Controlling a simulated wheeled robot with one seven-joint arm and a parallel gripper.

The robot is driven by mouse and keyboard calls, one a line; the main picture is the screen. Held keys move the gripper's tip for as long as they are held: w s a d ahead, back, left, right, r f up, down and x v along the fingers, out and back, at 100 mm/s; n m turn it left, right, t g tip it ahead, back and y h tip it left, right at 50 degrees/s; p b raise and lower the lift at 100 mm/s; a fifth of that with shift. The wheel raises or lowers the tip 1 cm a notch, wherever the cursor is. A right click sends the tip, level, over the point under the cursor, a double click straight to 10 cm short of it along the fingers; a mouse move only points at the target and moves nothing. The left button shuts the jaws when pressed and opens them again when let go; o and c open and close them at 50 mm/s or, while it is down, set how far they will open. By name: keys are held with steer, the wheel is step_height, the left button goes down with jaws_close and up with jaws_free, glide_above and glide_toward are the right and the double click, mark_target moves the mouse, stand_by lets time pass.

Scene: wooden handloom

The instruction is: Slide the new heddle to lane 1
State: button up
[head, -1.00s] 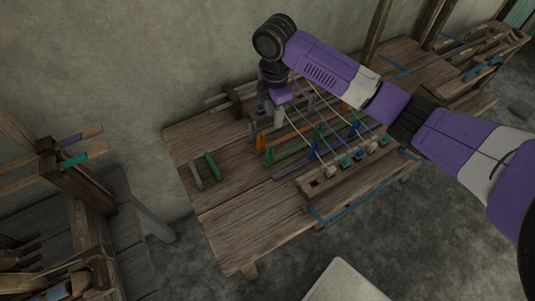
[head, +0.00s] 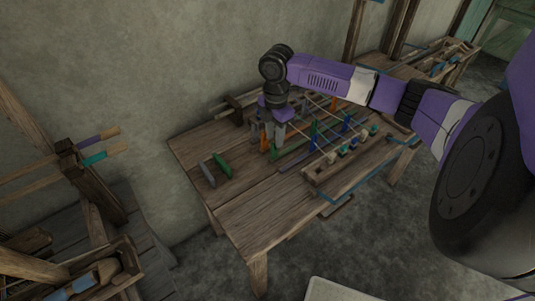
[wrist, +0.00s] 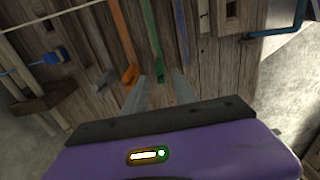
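My gripper (head: 272,133) points down over the loom table (head: 245,205), above the near-left ends of the coloured lane strips. In the wrist view my gripper (wrist: 160,92) has its two grey fingers apart with nothing clearly held. An orange upright heddle piece (head: 264,143) stands close by my gripper; in the wrist view an orange piece (wrist: 130,76) is just left of the left finger. The green strip (wrist: 153,40) ends between the fingertips. Green heddle pieces (head: 313,132) stand farther along the strips. I cannot tell which heddle is the new one or which lane is lane 1.
A green bar (head: 222,165) and a grey bar (head: 207,174) lie at the table's left end. A wooden rail with small coloured blocks (head: 343,153) runs along the front right. Pale cords cross the strips. The table's front-left boards are bare.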

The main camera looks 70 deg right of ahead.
mark_target(275, 157)
step_height(275, 157, down, 7)
steer(key=shift+r, duration=0.1)
stand_by(0.3)
steer(key=shift+c, duration=0.2)
jaws_close()
steer(key=shift+s+d, duration=0.1)
stand_by(1.1)
